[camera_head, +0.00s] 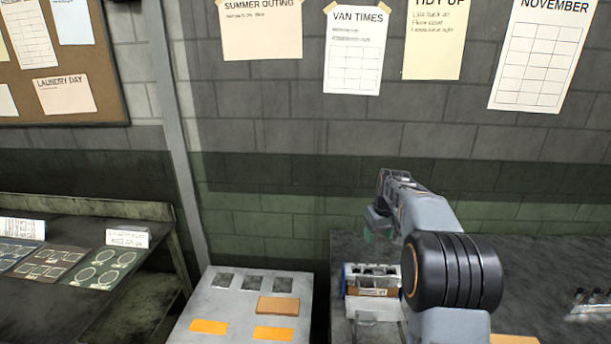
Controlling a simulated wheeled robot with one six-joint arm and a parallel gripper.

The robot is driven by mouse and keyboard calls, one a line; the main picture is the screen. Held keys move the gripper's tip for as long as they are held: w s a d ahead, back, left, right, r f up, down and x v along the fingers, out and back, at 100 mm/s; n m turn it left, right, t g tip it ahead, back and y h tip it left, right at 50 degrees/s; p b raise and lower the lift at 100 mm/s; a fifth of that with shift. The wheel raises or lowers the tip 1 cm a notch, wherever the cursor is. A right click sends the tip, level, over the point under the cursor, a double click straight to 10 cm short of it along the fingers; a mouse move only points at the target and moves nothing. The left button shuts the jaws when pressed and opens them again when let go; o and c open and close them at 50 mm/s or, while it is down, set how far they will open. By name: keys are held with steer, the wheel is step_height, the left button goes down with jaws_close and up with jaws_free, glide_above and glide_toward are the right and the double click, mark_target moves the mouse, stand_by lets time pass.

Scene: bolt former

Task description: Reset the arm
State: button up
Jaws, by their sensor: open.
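My grey arm rises at the right of the head view and bends over to the left at its top. My gripper (377,228) hangs down from the arm's end, above and behind a white box-like fixture (374,308) on the dark bench. The gripper is small and partly hidden by the arm, and I see nothing held in it.
A grey panel (235,298) with dark squares and orange blocks stands left of the fixture. A dark bench (540,270) spreads right, with small metal parts (590,300) at its edge. A shelf (90,205) with marked mats is at left. A block wall with paper notices stands behind.

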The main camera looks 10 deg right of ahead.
steer(key=s+a+t, duration=0.1)
steer(key=s+a, duration=0.3)
steer(key=s, duration=0.5)
steer(key=s+a+m, duration=0.1)
steer(key=s+a, duration=0.3)
steer(key=s, duration=0.5)
steer(key=s+a+r+t, duration=0.1)
steer(key=s+a, duration=0.3)
steer(key=s, duration=0.6)
steer(key=shift+a+m+t, duration=0.3)
steer(key=shift+a+m, duration=0.05)
steer(key=shift+m, duration=0.05)
steer(key=shift+c, duration=1.1)
steer(key=shift+s, duration=0.1)
